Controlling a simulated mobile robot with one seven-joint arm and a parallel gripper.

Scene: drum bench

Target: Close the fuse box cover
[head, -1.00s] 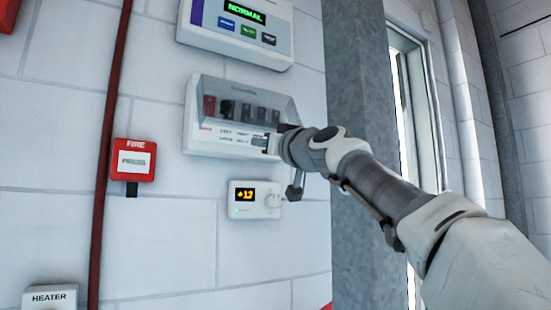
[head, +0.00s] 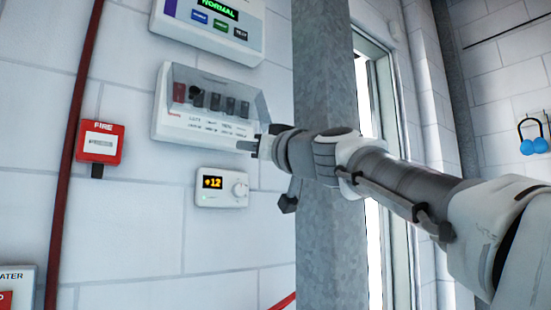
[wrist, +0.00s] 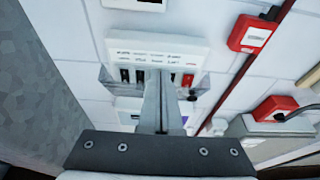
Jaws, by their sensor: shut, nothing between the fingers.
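The fuse box (head: 205,128) is a white box on the wall with a row of dark switches and one red one. Its smoky clear cover (head: 258,103) juts outward over the switches from the upper part; its exact angle is hard to tell. My gripper (head: 247,146) is shut and empty, pointing left at the box's lower right corner. Whether it touches the box is unclear. In the wrist view, which is upside down, the shut fingers (wrist: 160,80) stand in front of the fuse box (wrist: 155,48) and hide some middle switches. The cover's sides (wrist: 108,78) show beside them.
A panel reading NORMAL (head: 212,42) is above the box, and a thermostat (head: 220,188) below. A red fire call point (head: 99,142) and a red pipe (head: 72,150) are at left. A grey metal column (head: 325,245) stands close at right, behind my arm.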

